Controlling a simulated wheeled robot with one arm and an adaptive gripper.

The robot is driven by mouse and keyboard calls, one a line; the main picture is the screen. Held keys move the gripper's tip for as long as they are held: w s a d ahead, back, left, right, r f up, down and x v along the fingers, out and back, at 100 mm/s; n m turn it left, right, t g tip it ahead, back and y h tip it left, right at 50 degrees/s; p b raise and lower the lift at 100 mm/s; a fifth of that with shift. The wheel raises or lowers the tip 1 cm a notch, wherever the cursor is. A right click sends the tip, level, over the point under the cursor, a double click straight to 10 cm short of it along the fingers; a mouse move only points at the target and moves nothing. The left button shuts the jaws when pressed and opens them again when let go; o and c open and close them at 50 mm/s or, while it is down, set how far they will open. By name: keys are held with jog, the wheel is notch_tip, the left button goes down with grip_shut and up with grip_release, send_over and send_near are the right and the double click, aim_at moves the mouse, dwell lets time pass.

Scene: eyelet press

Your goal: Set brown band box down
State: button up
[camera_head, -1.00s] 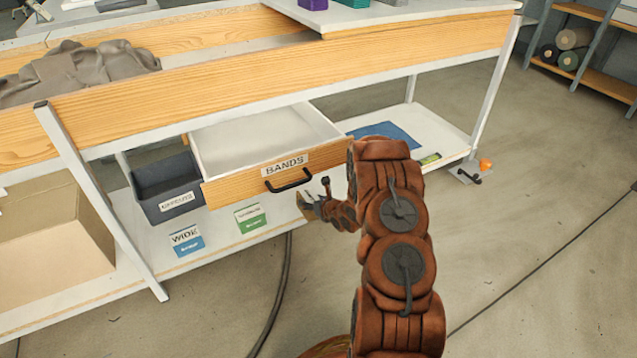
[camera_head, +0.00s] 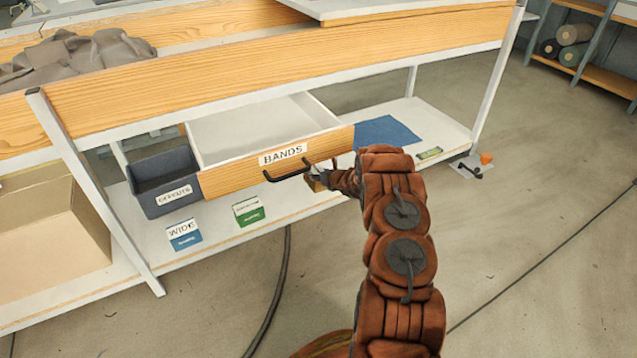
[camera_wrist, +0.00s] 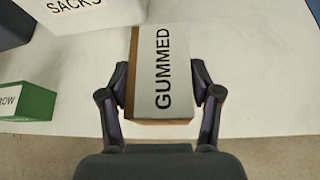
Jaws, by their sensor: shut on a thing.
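The brown band box (camera_wrist: 162,72) carries a white label reading GUMMED. In the wrist view it lies between the two fingers of my gripper (camera_wrist: 160,105), which is shut on it. In the head view the box (camera_head: 315,184) is a small brown patch, mostly hidden by my gripper (camera_head: 322,177). It is by the front of the white lower shelf (camera_head: 285,205), just right of the drawer handle. I cannot tell whether its underside touches the shelf.
The open BANDS drawer (camera_head: 225,183) overhangs the shelf. WIDE (camera_head: 184,236) and green (camera_head: 248,211) boxes stand left, beside the grey OFFCUTS bin (camera_head: 147,198). A blue mat (camera_head: 387,131) lies right.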

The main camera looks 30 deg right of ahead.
jog(key=shift+f+b, duration=0.95)
jog(key=shift+f, duration=0.85)
jog(key=o, duration=1.7)
jog(key=shift+d, duration=0.1)
jog(key=shift+p+v, duration=1.6)
jog(key=shift+v, duration=4.4)
